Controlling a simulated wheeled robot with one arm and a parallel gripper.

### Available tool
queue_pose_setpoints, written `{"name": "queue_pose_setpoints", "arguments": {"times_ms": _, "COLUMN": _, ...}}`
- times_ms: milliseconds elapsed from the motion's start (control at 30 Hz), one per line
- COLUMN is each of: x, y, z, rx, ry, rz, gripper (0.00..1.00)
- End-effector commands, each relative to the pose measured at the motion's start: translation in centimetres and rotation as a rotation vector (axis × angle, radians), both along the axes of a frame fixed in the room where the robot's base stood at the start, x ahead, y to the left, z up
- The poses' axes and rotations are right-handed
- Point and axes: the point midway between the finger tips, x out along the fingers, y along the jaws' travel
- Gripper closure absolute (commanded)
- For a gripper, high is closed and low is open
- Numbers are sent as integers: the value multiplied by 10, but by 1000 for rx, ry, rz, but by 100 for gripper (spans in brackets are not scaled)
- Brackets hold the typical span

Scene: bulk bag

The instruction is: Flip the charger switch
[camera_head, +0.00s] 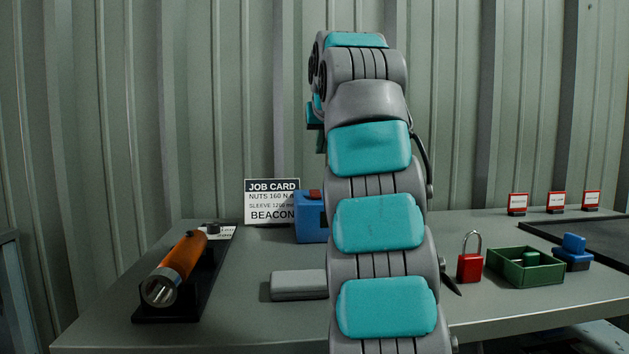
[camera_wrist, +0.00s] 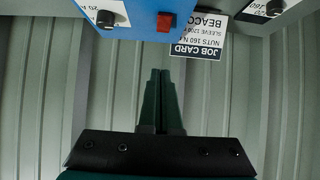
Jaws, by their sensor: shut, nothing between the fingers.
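The blue charger box (camera_head: 311,230) stands on the workbench in front of the job card, partly hidden behind my arm in the head view. A red switch (camera_head: 315,194) shows at its top. In the wrist view, the blue box (camera_wrist: 140,12) is at the top edge, with the red switch (camera_wrist: 165,22) on it. My gripper (camera_wrist: 161,72) is shut and empty, its dark fingertips pointing towards the box and appearing just below the switch in the picture. A gap shows between fingertips and switch. I cannot tell which way the switch is set.
The job card (camera_head: 272,202) stands behind the box. An orange tool (camera_head: 181,262) lies in a black cradle at left. A grey block (camera_head: 298,285) is in front. A red padlock (camera_head: 470,265), green tray (camera_head: 525,267) and blue piece (camera_head: 573,252) are right.

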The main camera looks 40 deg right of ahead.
Motion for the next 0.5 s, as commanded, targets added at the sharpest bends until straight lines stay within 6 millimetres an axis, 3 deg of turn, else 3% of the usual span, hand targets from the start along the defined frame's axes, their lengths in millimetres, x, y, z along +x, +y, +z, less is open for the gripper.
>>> {"name": "queue_pose_setpoints", "arguments": {"times_ms": 500, "x": 10, "y": -6, "z": -9, "rx": 1, "ry": 3, "rz": -1, "gripper": 100}}
